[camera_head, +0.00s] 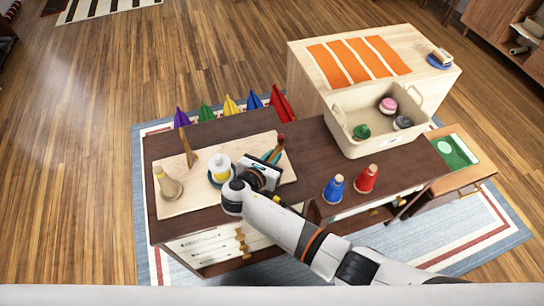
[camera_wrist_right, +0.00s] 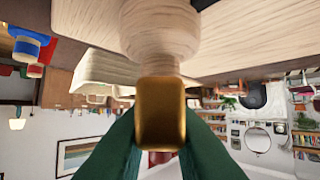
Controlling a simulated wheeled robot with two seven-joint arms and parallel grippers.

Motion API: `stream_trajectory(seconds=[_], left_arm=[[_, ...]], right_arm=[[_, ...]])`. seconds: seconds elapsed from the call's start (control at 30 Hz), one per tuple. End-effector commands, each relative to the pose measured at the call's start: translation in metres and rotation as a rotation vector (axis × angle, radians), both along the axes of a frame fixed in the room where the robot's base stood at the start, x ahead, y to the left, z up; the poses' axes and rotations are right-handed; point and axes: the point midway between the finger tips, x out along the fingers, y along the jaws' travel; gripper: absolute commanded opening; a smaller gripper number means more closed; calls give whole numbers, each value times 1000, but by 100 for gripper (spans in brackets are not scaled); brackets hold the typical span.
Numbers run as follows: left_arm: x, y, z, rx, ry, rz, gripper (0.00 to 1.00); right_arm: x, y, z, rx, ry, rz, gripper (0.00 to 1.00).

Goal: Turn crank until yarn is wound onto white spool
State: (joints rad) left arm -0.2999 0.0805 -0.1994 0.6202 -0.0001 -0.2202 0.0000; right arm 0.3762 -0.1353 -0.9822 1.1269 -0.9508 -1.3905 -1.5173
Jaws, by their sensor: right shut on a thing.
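A light wooden winding board (camera_head: 200,204) lies on the dark table. A white spool (camera_head: 219,160) with a yellow band stands near its middle, beside my right wrist. A tan tapered wooden piece (camera_head: 168,184) is at the board's left, and a wooden post (camera_head: 188,148) at its back. My right gripper (camera_head: 272,157), with green fingers, is at the board's right end. In the right wrist view its fingers are shut on a gold-brown handle (camera_wrist_right: 160,112) under a pale rounded wooden part (camera_wrist_right: 160,35). The yarn's path is not clear. My left gripper is not in view.
Blue (camera_head: 335,188) and red (camera_head: 367,179) spools stand to the right of my arm. A cream bin (camera_head: 340,133) holding small round items is behind them. Several coloured pointed items (camera_head: 231,106) line the table's back edge. A green-topped tray (camera_head: 470,136) is at far right.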

Motion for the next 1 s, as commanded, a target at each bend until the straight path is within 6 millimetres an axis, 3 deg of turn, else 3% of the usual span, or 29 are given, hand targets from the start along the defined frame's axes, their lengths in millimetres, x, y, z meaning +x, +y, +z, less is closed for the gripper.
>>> stream_trajectory(seconds=[0.47, 0.5, 0.63, 1.0], left_arm=[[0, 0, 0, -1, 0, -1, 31], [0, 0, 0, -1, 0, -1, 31], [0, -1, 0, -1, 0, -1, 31], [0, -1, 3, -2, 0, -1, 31]], right_arm=[[2, -1, 2, -1, -5, -16, 0], [2, -1, 2, -1, -5, -16, 18], [2, -1, 2, -1, -4, -16, 38], [2, -2, 3, 0, -1, -15, 38]])
